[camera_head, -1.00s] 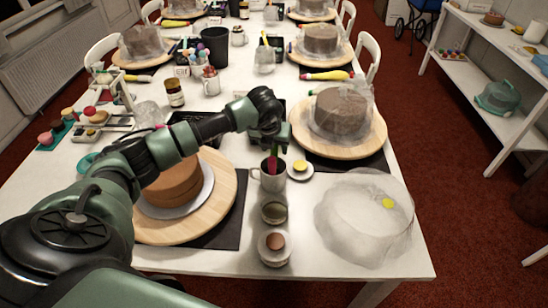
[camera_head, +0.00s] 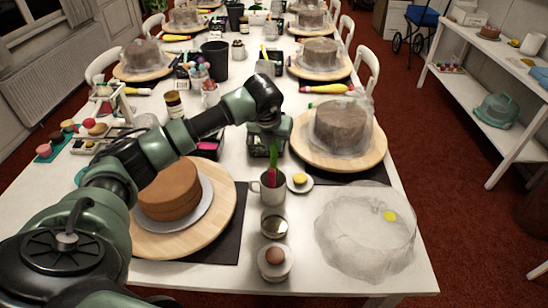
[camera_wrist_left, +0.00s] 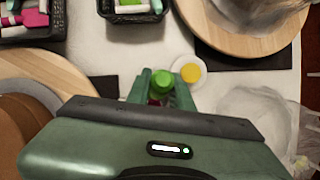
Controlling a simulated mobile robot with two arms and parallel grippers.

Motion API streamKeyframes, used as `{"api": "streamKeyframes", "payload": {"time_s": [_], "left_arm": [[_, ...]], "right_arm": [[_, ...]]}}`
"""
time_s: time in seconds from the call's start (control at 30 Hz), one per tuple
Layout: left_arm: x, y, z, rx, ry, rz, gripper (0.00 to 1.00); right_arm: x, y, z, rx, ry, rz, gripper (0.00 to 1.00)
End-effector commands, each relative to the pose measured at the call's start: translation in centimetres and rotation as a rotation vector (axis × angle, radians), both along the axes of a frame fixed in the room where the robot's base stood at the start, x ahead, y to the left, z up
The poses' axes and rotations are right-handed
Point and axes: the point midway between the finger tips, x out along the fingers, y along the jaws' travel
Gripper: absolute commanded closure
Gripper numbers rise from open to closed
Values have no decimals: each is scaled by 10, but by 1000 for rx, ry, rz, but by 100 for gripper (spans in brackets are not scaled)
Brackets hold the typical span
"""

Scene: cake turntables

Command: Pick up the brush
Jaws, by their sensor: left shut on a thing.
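The brush (camera_head: 273,160) is upright, with a green upper part and a pink lower part. Its lower end is at the mouth of a grey mug (camera_head: 272,193) and is partly hidden by the rim. My left gripper (camera_head: 271,136) is above the mug and shut on the brush's green upper part. In the left wrist view the brush's green top (camera_wrist_left: 162,79) sits between the two fingers (camera_wrist_left: 161,88). My right gripper is not in view.
A small dish with a yellow item (camera_head: 299,181) is right of the mug. A jar (camera_head: 274,227) and a cup (camera_head: 275,261) stand in front. A brown cake (camera_head: 168,192) is left, a wrapped grey cake (camera_head: 341,128) right. Black baskets (camera_head: 267,147) lie behind.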

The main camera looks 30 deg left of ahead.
Motion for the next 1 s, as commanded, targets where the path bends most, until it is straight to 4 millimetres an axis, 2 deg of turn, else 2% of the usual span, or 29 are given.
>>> {"api": "streamKeyframes", "payload": {"time_s": [0.3,0.5,0.7,1.0], "left_arm": [[1,0,86,0,-6,-1,100],[1,0,124,0,-3,1,100],[0,0,139,-1,0,0,100],[0,0,141,0,1,0,100]], "right_arm": [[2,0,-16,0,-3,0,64],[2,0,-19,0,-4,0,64],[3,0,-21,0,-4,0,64],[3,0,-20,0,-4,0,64]]}}
